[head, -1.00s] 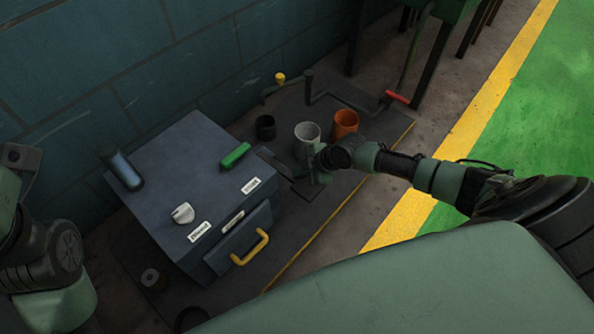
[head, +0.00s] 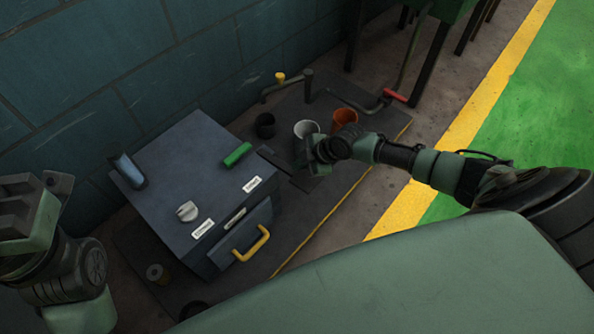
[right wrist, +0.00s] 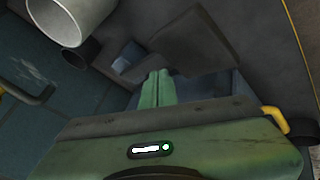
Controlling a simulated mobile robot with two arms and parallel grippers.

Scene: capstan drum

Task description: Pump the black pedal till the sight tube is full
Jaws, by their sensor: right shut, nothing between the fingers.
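A dark flat plate that looks like the black pedal (head: 274,159) lies low beside the right side of the grey-blue box (head: 190,160); dark plates also show in the right wrist view (right wrist: 195,42). A bluish rounded piece, perhaps the sight tube (head: 130,171), is at the box's left back edge; I cannot read its level. My right gripper (head: 315,167) is shut and empty, right of the plate and in front of the white cup. Its closed fingers show in the right wrist view (right wrist: 156,88). Part of my left arm's end (head: 35,210) shows at the left edge; its fingers are not clear.
The box carries a green handle (head: 237,155), a pale knob (head: 187,211) and a yellow-handled drawer (head: 262,243). White (head: 306,129), orange (head: 344,118) and black (head: 265,126) cups stand behind my right gripper. A red-handled crank (head: 394,96) is farther right. A wall closes off the back.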

